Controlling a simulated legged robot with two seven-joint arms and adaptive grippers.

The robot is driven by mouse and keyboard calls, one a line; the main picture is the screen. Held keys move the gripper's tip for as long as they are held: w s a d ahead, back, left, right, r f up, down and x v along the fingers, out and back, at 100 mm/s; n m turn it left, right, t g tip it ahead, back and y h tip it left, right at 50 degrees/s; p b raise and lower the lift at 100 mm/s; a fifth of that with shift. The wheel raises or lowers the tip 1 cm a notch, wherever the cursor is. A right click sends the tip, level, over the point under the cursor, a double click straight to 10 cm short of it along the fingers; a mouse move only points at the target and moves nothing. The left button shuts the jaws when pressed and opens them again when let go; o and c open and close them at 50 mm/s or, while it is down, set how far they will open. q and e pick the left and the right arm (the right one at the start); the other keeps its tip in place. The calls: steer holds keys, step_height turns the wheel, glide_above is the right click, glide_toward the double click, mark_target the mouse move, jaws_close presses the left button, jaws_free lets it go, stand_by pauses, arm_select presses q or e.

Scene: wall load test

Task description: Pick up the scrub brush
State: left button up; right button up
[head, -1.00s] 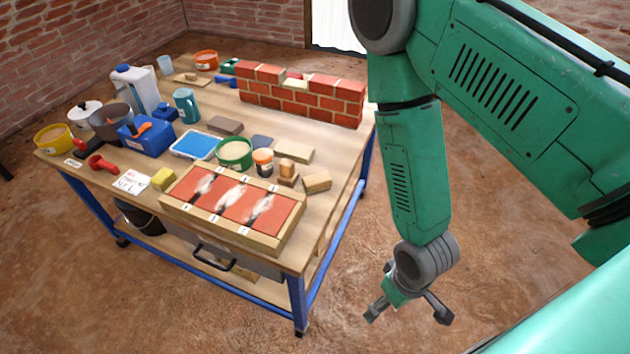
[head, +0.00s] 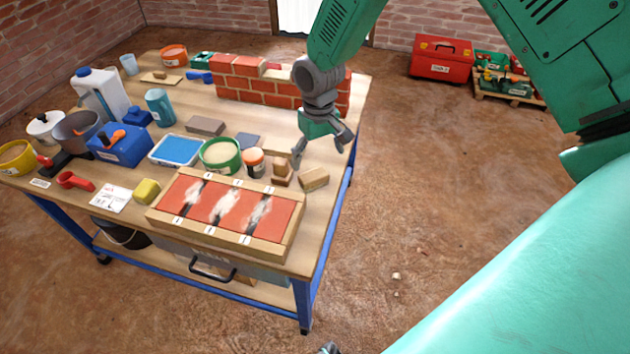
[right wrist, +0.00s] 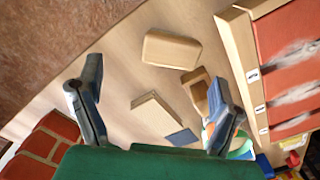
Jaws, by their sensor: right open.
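My right gripper (head: 320,153) is open and empty, pointing down over the right part of the workbench. Under and in front of it are small wooden pieces. One is a tan, round-cornered block (head: 314,179) near the right edge, which also shows in the right wrist view (right wrist: 171,48). Beside it is a brown upright piece (head: 282,170). A flat tan block (right wrist: 155,115) lies between the fingers in the wrist view and is mostly hidden by the gripper in the head view. I cannot tell for certain which is the scrub brush.
A boxed panel with red brick faces (head: 230,207) lies at the front of the workbench. A green tub (head: 221,156) and an orange-and-white jar (head: 254,163) stand close left of the gripper. A small brick wall (head: 240,80) is behind. Open floor lies to the right.

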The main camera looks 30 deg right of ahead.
mark_target(314, 174)
steer(key=shift+a+f, duration=0.25)
steer(key=shift+f, duration=0.55)
steer(key=shift+a+f, duration=0.45)
steer(key=shift+a, duration=0.15)
steer(key=f, duration=0.1)
steer(key=f+b, duration=0.1)
steer(key=f, duration=0.1)
steer(key=f+b, duration=0.1)
steer(key=f, duration=0.1)
steer(key=shift+s+d, duration=0.1)
steer(key=shift+d, duration=0.15)
steer(key=shift+d+f, duration=0.1)
arm_select(q)
steer(key=f, duration=0.1)
steer(key=a+f, duration=0.1)
steer(key=shift+f, duration=0.35)
arm_select(e)
steer(key=shift+a+r, duration=0.25)
steer(key=shift+a, duration=0.15)
steer(key=c, duration=1.4)
arm_select(q)
steer(key=shift+d, duration=0.1)
arm_select(e)
steer(key=shift+d, duration=0.2)
